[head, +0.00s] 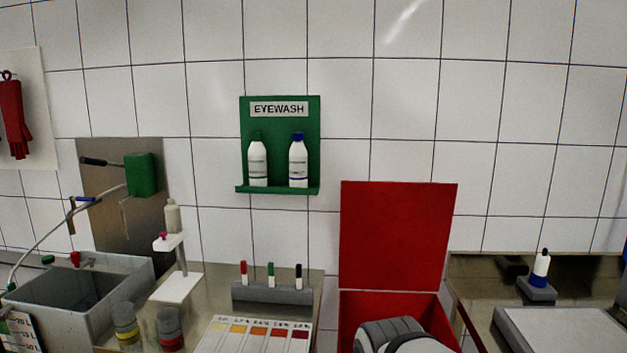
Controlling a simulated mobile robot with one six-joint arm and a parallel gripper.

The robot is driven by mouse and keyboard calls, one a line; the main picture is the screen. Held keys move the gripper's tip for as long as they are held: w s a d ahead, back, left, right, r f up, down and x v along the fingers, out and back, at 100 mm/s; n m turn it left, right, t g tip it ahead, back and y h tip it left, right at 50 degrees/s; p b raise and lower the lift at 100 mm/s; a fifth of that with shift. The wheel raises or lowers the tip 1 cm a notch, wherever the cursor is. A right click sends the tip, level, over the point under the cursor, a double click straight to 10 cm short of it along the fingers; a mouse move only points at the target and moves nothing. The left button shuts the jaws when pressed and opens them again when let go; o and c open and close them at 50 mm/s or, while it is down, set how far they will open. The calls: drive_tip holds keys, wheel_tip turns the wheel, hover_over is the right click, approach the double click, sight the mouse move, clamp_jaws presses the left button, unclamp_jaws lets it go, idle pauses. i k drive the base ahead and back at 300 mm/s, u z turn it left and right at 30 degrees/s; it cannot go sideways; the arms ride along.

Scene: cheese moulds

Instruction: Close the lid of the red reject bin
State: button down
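The red reject bin (351,305) stands at the lower middle right, its lower part cut off by the picture's bottom edge. Its red lid (397,236) stands open, upright against the tiled wall at the back of the bin. A grey and white part of my arm shows in front of the bin's opening and hides much of its inside. My gripper's fingers do not show, so I cannot see whether they touch anything.
Left of the bin is a counter with a marker rack (272,293), a colour chart (252,338) and a sink (75,297). Right of it is a bench with a grey-white plate (560,330) and a small bottle (541,268). An eyewash shelf (278,190) hangs above.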

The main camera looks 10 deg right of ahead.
sight(394, 235)
drive_tip(key=z, duration=0.15)
drive_tip(key=i, duration=0.85)
drive_tip(key=u, duration=0.05)
